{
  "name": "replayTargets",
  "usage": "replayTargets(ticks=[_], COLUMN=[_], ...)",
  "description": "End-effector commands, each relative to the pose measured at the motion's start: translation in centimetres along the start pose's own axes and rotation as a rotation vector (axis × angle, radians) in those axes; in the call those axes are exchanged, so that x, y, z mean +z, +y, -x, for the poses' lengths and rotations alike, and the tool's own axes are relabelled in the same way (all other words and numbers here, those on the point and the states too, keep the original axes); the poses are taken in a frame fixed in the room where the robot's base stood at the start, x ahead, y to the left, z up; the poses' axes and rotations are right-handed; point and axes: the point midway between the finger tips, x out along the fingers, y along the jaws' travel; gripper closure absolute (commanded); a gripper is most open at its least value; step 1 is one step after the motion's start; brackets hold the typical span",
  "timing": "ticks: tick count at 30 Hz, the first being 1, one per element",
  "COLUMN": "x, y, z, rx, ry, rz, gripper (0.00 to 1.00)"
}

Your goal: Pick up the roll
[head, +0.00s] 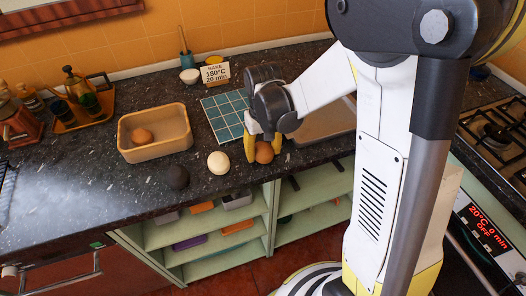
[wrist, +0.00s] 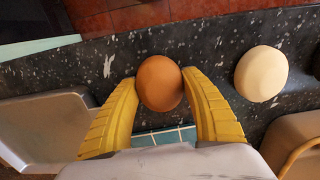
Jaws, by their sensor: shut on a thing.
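A brown roll (head: 264,153) is between the yellow fingers of my gripper (head: 263,156), near the counter's front edge in the head view. In the wrist view the roll (wrist: 160,84) sits between the tips of my gripper (wrist: 161,92), with a finger touching each side. My gripper is shut on it. I cannot tell whether the roll is clear of the counter. A pale, cream roll (head: 218,162) lies just left of my gripper, and it also shows in the wrist view (wrist: 262,73). A dark roll (head: 177,177) lies further left.
A tan bin (head: 155,148) holding another brown roll (head: 142,135) stands to the left. A metal sink (head: 328,122) is to the right. Open green shelves (head: 205,242) lie below the edge.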

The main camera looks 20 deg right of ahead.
Motion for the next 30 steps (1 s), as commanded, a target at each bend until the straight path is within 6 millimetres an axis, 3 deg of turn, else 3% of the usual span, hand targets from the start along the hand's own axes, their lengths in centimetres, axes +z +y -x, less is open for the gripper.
replayTargets(ticks=[11,19,30], x=[0.0,0.1,8.1], y=[0.0,0.0,3.1], z=[0.6,4.8,9.5], rx=[0.0,0.0,0.0], ry=[0.0,0.0,0.0], rz=[0.0,0.0,-0.002], gripper=[0.77,0.77,0.77])
